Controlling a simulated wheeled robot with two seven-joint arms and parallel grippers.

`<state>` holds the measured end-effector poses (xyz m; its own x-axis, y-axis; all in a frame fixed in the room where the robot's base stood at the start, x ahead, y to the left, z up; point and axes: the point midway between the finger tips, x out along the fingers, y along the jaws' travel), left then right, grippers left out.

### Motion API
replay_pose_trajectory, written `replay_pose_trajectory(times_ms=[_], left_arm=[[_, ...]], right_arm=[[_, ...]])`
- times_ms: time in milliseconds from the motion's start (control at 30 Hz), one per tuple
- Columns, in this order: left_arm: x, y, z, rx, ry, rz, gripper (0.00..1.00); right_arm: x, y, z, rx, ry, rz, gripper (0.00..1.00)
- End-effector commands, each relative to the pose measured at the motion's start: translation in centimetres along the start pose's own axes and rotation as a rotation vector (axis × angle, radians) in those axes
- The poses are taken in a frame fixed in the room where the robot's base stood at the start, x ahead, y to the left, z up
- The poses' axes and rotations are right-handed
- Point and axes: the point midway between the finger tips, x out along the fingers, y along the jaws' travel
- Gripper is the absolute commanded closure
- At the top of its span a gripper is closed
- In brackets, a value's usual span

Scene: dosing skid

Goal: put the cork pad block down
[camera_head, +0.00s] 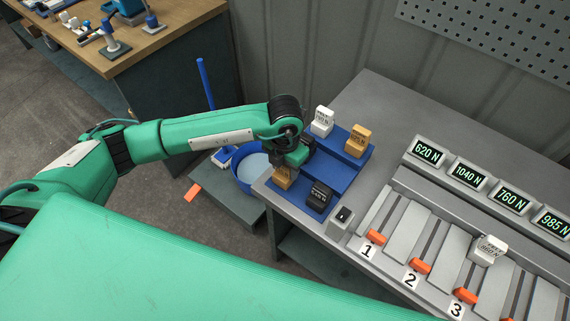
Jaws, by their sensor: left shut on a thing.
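My left gripper (281,165) points down over the near left part of the blue stepped tray (337,171). It is shut on a tan block (282,180), which looks like the cork pad block. The gripper hides the top of this block. I cannot tell whether its underside touches the tray. A black block (320,196) stands to its right on the tray's lower level. A white block (322,121) and an orange-tan block (357,142) stand at the tray's back. My right gripper is not in view.
The grey bench (386,99) has sloped numbered lanes with orange tabs (376,237) and displays (428,151). A pale block (489,250) sits on one lane. A small grey box (342,220) stands near the tray. A blue bucket (243,180) is left of the bench.

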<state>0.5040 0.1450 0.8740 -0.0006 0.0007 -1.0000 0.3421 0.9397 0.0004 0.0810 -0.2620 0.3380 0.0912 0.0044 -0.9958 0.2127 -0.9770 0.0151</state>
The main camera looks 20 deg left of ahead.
Motion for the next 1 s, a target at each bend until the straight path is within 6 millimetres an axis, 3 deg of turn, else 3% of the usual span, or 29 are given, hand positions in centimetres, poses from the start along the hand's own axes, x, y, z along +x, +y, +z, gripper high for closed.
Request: replay_pose_trajectory(times_ms=[367,400,500,833,1000], left_arm=[[0.6,0.0,0.1,0.000,-0.002,-0.001,0.81],[0.4,0.0,0.0,0.000,-0.002,-0.001,0.47],[0.4,0.0,0.0,0.000,-0.001,-0.001,0.33],[0.0,0.0,0.0,0.000,-0.001,-0.001,0.33],[-2.1,0.0,0.1,0.000,-0.006,-0.001,0.33]], right_arm=[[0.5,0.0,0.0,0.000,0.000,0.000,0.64],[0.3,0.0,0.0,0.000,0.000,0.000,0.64],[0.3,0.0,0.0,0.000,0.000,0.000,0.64],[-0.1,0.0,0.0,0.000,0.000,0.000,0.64],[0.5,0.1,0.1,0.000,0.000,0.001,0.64]])
